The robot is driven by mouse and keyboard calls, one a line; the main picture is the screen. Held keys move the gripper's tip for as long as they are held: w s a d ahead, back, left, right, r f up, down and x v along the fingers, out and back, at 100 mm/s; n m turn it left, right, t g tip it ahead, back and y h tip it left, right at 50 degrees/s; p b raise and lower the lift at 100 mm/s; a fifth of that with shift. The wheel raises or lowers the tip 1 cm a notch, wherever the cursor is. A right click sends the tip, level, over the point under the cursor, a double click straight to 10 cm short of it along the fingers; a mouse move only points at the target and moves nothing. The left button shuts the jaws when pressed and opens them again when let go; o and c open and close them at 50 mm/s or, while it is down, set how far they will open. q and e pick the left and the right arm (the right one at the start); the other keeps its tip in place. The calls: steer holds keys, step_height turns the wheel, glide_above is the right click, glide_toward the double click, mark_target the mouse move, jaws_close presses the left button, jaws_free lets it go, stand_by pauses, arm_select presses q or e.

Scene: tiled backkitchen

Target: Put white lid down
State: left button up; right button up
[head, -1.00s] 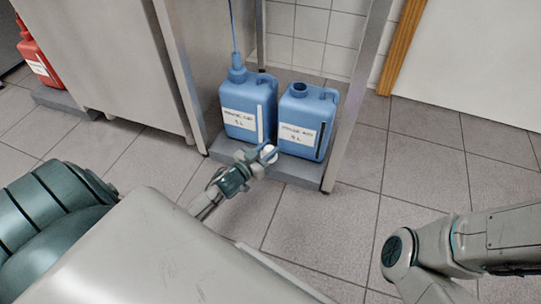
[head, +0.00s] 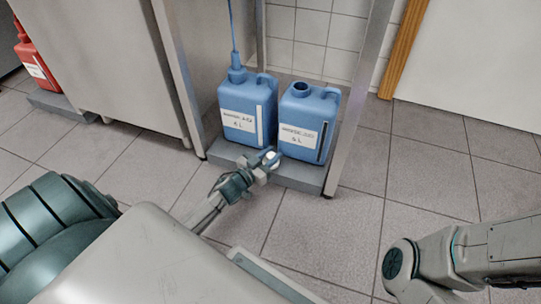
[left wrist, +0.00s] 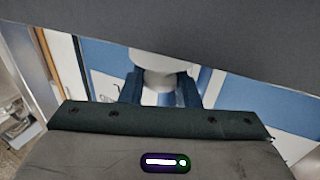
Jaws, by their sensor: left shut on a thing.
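The white lid (head: 270,156) is between the fingers of my left gripper (head: 268,160), which is shut on it. The lid also shows in the left wrist view (left wrist: 160,67), pale and round between the two blue fingers. The gripper is in front of two blue canisters, close to the grey plinth's front edge. The right canister (head: 307,124) has an open neck with no lid. The left canister (head: 248,108) has a blue cap with a tube rising from it. My right gripper is not in view; only part of my right arm shows at the lower right.
The canisters stand on a low grey plinth (head: 270,172) between two metal legs. A red canister (head: 36,62) stands at the far left on another plinth. Tiled floor (head: 340,225) in front and to the right is clear.

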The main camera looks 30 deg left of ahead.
arm_select(q)
steer(key=shift+s+a+f, duration=0.1)
steer(key=shift+f, duration=0.3)
steer(key=o, duration=1)
steer(key=shift+r, duration=0.5)
steer(key=s+p, duration=0.1)
steer(key=s, duration=0.3)
steer(key=s+a+p, duration=0.1)
steer(key=s+p, duration=0.1)
steer(key=s, duration=0.1)
steer(key=s+p, duration=0.2)
steer(key=s, duration=0.2)
steer(key=shift+s+a, duration=0.3)
steer(key=shift+s, duration=0.05)
